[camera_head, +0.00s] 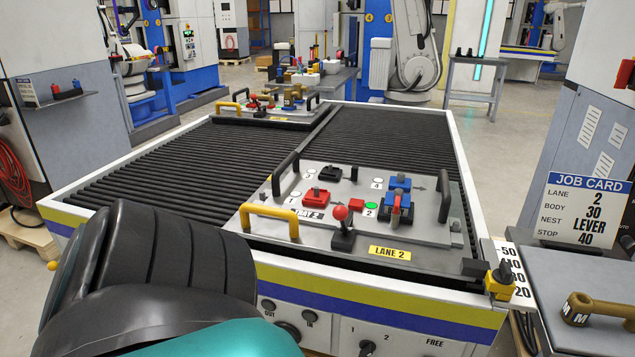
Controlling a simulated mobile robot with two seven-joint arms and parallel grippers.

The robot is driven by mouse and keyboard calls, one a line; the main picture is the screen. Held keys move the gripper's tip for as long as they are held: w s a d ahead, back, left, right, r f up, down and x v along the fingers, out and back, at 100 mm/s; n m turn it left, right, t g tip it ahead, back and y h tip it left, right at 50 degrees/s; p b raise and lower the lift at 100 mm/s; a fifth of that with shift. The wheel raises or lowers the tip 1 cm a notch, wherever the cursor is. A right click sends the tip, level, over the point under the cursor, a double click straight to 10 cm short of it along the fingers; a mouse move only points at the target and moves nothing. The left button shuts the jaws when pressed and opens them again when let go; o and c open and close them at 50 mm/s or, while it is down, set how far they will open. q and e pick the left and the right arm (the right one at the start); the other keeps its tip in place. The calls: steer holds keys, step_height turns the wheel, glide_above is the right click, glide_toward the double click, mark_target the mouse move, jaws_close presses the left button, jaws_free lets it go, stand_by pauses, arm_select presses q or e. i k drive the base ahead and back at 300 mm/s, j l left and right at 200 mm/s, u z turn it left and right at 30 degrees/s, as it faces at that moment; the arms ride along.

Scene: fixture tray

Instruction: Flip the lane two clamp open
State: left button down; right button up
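The lane 2 fixture tray (432,233) is a grey plate at the near end of the right roller lane, with a yellow LANE 2 label (390,252) in front. A lever with a red ball knob (341,213) stands roughly upright on a black base at its front. A blue and black device with a red lever (397,208) sits at the right, beside a green disc marked 2 (371,206). I cannot tell which of these is the clamp, or whether it is open or shut. Neither gripper shows; a black, ribbed arm part of mine fills the lower left.
The tray also bears a yellow handle (270,212), black upright handles, red blocks and a black block (321,172). A second tray stands far left. A yellow and black stop (500,280) is at the corner.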

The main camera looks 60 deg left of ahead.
mark_target(340, 213)
steer(key=k+j, duration=0.25)
steer(key=j, duration=0.15)
steer(key=k+j, duration=0.2)
steer(key=j, duration=0.2)
steer(key=k+j, duration=0.25)
steer(key=j, duration=0.15)
steer(key=k+j, duration=0.25)
steer(key=j, duration=0.15)
steer(key=i+z, duration=0.05)
